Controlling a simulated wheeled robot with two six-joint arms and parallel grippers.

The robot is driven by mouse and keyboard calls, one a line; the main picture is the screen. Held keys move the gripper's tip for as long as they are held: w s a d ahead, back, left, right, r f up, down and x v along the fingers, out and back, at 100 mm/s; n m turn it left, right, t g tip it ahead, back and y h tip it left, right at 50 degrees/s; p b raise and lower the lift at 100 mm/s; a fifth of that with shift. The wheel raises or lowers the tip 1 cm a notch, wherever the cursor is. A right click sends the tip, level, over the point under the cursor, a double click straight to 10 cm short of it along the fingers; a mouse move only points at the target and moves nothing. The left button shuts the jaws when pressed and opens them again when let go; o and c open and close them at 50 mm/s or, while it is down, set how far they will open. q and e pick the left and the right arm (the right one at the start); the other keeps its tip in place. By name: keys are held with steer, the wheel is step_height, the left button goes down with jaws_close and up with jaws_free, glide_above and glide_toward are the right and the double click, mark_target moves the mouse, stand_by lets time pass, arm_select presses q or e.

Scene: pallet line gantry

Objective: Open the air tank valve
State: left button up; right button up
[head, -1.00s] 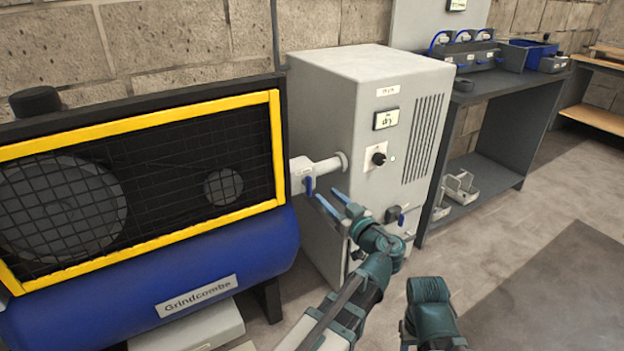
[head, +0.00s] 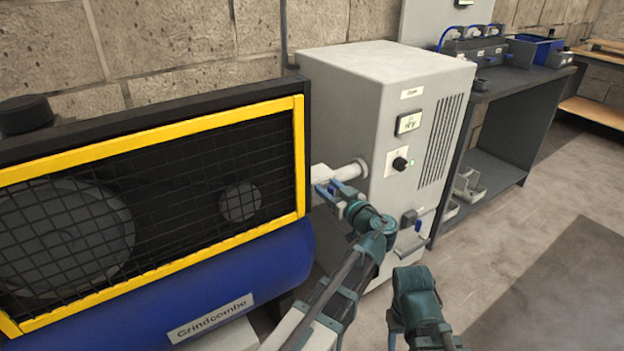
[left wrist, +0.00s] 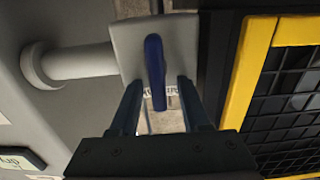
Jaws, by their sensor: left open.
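The air tank valve is a pale grey block (head: 321,172) on the pipe between the blue tank and the grey cabinet. It also shows in the left wrist view (left wrist: 127,42), with a blue lever handle (left wrist: 155,65) across its face. My left gripper (head: 325,189) is at the valve and open. In the left wrist view its two fingers (left wrist: 159,92) stand on either side of the handle's lower end, with a gap on both sides. In the head view the gripper hides most of the handle. A teal part of my right arm shows, but no right fingers.
The blue tank (head: 250,270) with its yellow-framed mesh guard (head: 302,150) is close on the left. The grey cabinet (head: 345,100), with a black knob and a small display, is just right of the valve. A dark bench (head: 500,90) stands further right. Floor at right is clear.

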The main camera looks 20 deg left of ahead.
arm_select(q)
steer(key=shift+w+a, duration=0.1)
jaws_close()
stand_by(0.5)
steer(key=shift+w+d+f+m+b, duration=0.3)
steer(key=shift+f+m+b, duration=0.1)
steer(key=shift+m, duration=2.55)
steer(key=shift+w+d+f+m+b, duration=0.25)
steer(key=shift+w+f+m+b, duration=0.15)
steer(key=shift+m, duration=2.5)
steer(key=shift+w+d+f+m+b, duration=0.25)
steer(key=shift+f+m+b, duration=0.2)
steer(key=shift+m, duration=2.8)
jaws_free()
